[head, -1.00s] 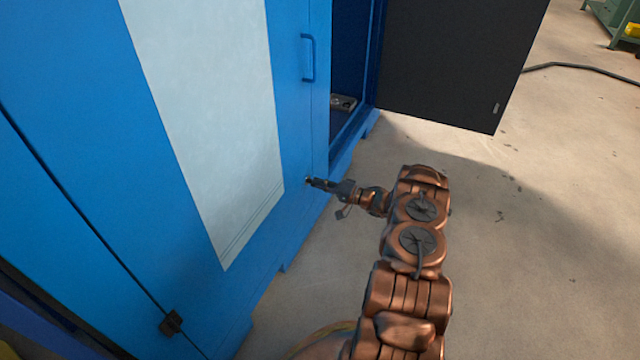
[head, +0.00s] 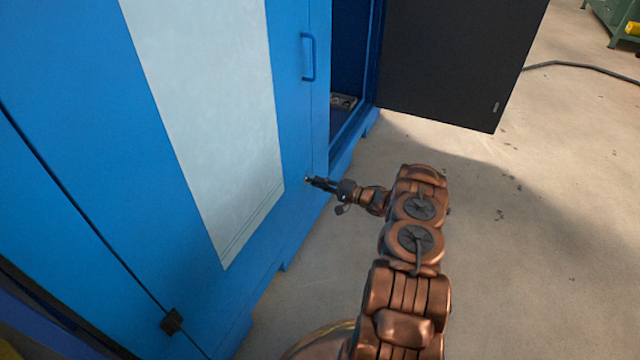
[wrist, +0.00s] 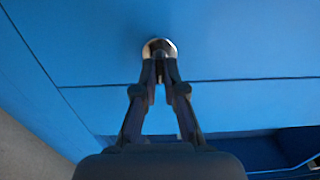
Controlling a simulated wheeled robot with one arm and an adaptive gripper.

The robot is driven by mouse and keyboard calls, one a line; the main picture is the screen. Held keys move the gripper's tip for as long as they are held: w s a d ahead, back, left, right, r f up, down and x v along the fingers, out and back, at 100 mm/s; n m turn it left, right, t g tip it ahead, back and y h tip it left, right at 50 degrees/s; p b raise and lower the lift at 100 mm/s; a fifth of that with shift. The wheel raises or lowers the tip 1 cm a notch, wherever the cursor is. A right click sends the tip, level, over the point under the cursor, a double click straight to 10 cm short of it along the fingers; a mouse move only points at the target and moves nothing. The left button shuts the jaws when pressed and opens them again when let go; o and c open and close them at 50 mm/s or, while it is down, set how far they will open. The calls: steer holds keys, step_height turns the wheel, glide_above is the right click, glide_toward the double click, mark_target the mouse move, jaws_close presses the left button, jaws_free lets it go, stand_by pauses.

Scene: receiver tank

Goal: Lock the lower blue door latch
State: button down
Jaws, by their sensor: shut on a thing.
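The blue door (head: 290,140) with a pale panel stands closed at the left of the head view. Its lower latch (wrist: 159,46) shows in the wrist view as a small round metal piece with a dark middle, set on the blue face near a seam. My gripper (head: 312,180) reaches the door's lower right part in the head view. In the wrist view my gripper (wrist: 160,68) has its fingertips together on the latch, and they hide part of it. The latch's exact turn is hard to tell.
A blue handle (head: 308,57) sits higher on the door's right edge. A dark door panel (head: 450,60) stands open at the right, beside an open compartment (head: 350,70). A black hinge (head: 171,322) is at lower left. The concrete floor around my arm is clear.

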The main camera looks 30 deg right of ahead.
steer(key=c, duration=1.3)
jaws_free()
steer(key=shift+o, duration=0.2)
steer(key=shift+s, duration=0.1)
steer(key=v, duration=1.2)
